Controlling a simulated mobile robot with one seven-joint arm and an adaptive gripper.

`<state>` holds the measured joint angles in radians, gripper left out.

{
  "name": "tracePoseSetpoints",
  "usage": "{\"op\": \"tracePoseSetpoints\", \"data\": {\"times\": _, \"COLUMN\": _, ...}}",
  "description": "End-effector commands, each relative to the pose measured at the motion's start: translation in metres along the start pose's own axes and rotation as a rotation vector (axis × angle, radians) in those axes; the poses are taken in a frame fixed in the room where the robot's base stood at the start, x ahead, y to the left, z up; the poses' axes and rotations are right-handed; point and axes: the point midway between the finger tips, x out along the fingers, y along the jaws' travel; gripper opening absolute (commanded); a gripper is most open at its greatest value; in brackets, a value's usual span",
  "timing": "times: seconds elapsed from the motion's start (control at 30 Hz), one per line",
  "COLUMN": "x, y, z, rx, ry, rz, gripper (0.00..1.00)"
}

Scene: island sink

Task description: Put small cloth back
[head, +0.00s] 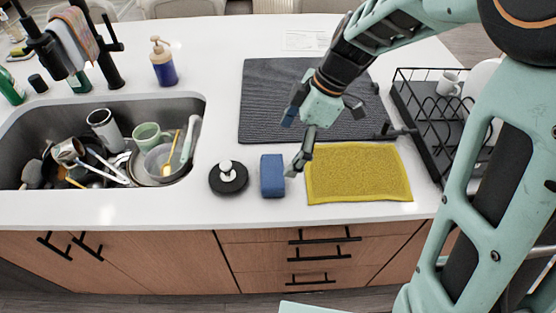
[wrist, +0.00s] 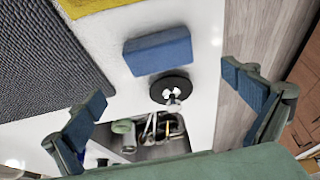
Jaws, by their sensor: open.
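A yellow textured cloth (head: 358,174) lies flat on the white counter near its front edge. Its edge also shows at the top left of the wrist view (wrist: 92,6). A small striped cloth (head: 76,36) hangs over the black faucet at the far left in the head view. My gripper (head: 350,148) is open and empty above the counter, over the area of the dark mat and yellow cloth. In the wrist view its two fingers (wrist: 165,88) are spread wide, with nothing between them in contact.
A blue sponge (head: 272,175) and a black round stopper (head: 228,178) lie left of the yellow cloth. The sink (head: 196,108) is full of dishes. A soap bottle (head: 163,66) stands behind it. A dark mat (head: 262,96) and black dish rack (head: 424,136) are nearby.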

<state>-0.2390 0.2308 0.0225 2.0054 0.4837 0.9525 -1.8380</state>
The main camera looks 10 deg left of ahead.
Motion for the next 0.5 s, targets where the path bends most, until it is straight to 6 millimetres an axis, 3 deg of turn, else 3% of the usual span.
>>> {"op": "tracePoseSetpoints", "data": {"times": 0.2, "x": -0.023, "y": 0.000, "z": 0.000, "rx": 0.000, "ry": 0.000, "rz": 0.000, "gripper": 1.00}}
{"op": "tracePoseSetpoints", "data": {"times": 0.5, "x": -0.026, "y": 0.000, "z": 0.000, "rx": 0.000, "ry": 0.000, "rz": -0.001, "gripper": 1.00}}
